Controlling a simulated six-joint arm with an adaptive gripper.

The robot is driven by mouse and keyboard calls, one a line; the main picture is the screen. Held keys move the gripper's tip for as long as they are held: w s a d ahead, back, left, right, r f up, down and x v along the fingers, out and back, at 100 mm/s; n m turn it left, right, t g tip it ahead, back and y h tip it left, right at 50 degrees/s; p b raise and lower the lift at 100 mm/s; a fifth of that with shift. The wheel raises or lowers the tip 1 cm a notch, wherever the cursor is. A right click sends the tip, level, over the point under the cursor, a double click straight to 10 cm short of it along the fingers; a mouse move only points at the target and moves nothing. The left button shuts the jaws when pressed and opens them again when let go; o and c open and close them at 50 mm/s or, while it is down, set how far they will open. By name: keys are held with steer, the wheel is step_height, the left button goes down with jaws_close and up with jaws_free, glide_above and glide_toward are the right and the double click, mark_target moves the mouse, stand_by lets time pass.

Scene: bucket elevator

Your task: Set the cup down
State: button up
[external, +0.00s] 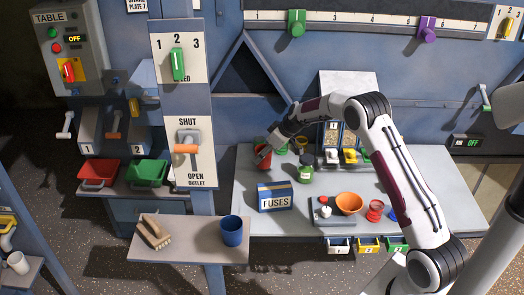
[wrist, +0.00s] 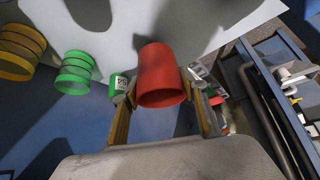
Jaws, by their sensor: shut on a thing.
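A red cup (wrist: 160,75) is between the two fingers of my gripper (wrist: 165,108) in the wrist view, and the fingers are shut on it. In the external view the red cup (external: 259,146) shows at the end of my arm, partly covered by my gripper (external: 265,154), near the left back of the grey table (external: 250,215). I cannot tell whether the cup's base touches the table.
Green and yellow ringed cups (wrist: 76,72) stand beside the held cup. A blue cup (external: 232,232) and a brush (external: 153,233) are on the lower shelf.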

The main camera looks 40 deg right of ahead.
mark_target(264, 160)
steer(key=shift+f, duration=1.75)
steer(key=shift+f, duration=0.1)
steer(key=o, duration=1.1)
steer(key=shift+c, duration=0.2)
steer(key=shift+v, duration=0.75)
steer(key=v, duration=1)
steer(key=shift+r, duration=0.4)
steer(key=shift+s, duration=0.1)
